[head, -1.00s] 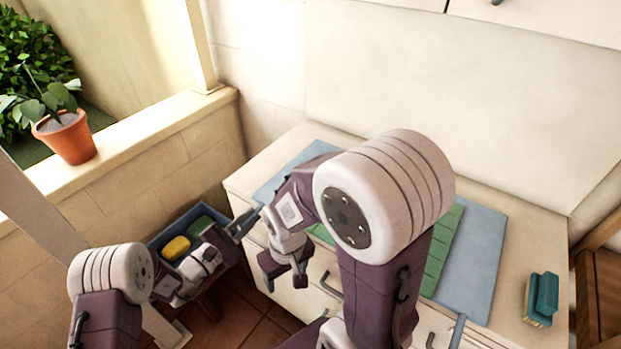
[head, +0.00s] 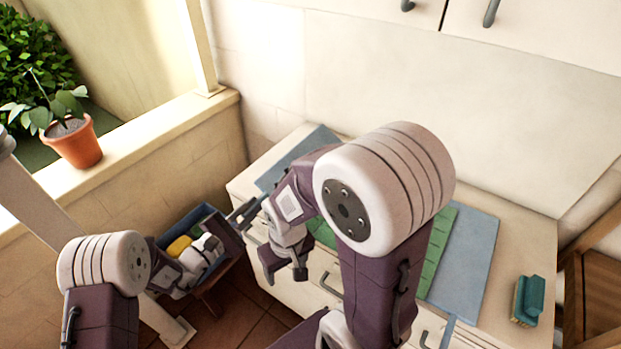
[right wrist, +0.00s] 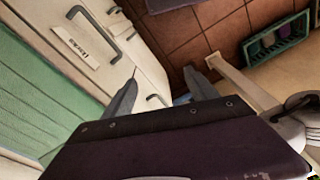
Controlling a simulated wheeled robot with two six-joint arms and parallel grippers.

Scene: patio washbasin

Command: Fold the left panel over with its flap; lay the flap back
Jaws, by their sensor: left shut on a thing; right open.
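The mat lies on the counter, with a blue left panel (head: 292,158), a green middle (head: 438,250) and a blue right panel (head: 468,262). The left panel looks darker and raised at its far edge. My left gripper (head: 252,208) is shut at the panel's near left edge, just off the counter's left front corner; the pinched part is too small to make out. I cannot pick out the flap. My right gripper (head: 284,275) is in front of the drawers; the right wrist view shows it open (right wrist: 160,88) with nothing between its fingers. My right arm hides much of the mat.
A blue crate (head: 165,240) with a yellow item (head: 179,246) stands low at the left. A teal and yellow sponge (head: 528,300) lies at the counter's right. Drawer handles (head: 331,284) stick out in front. A potted plant (head: 78,147) stands on the ledge.

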